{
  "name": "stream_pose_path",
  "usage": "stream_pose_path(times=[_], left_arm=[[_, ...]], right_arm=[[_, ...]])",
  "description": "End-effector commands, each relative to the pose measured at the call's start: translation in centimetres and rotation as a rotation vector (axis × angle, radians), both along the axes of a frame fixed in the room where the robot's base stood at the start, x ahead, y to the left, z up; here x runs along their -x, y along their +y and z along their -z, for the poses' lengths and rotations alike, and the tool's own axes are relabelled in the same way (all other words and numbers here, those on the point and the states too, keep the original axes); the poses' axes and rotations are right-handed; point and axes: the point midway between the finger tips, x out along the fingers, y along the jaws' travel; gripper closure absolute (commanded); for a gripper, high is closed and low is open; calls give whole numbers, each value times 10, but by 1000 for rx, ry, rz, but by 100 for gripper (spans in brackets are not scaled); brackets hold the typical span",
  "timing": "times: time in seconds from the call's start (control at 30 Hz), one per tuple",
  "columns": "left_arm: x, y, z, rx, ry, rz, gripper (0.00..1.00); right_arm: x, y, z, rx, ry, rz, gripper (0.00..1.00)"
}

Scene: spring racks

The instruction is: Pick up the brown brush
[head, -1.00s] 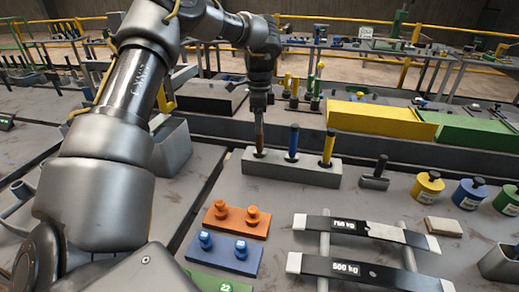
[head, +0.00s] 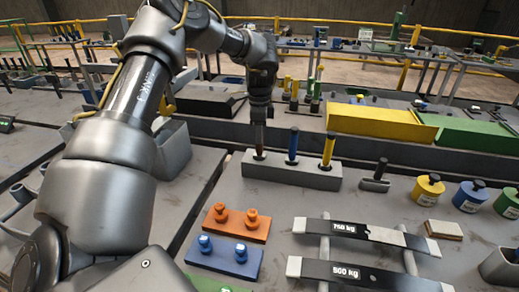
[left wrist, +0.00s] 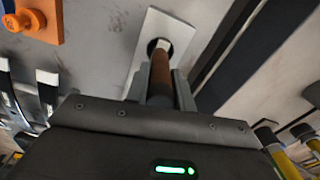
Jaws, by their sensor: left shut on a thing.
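The brown brush (head: 259,139) stands upright in the left hole of a grey block holder (head: 290,174). My left gripper (head: 260,122) is above the holder, pointing down, shut on the upper part of the brush. In the left wrist view the brown handle (left wrist: 160,75) runs between the two fingers (left wrist: 158,92), and its lower end is at the hole of the holder (left wrist: 153,24). A blue brush (head: 293,146) and a yellow brush (head: 328,148) stand in the same holder to the right. My right gripper is not in view.
An orange plate (head: 236,224) and a blue plate (head: 224,257) with knobs lie in front of the holder. Dark bars on a rack (head: 360,230) lie front right. A grey handled block (head: 376,178) and yellow (head: 428,188) and blue (head: 470,196) weights stand right.

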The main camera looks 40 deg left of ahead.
Motion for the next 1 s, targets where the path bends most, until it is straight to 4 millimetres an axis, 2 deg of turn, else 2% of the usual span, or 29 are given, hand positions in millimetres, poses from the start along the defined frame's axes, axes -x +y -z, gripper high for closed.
stream_pose_path(times=[0.27,0.47,0.73,1.0], left_arm=[[-1,0,-6,0,-2,0,99],[-1,0,-31,1,-4,0,99],[-1,-1,-94,1,-5,-1,99],[-1,0,-172,2,-3,-2,99]], right_arm=[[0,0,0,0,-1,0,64],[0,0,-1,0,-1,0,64],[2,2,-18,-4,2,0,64],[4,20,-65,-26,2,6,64]])
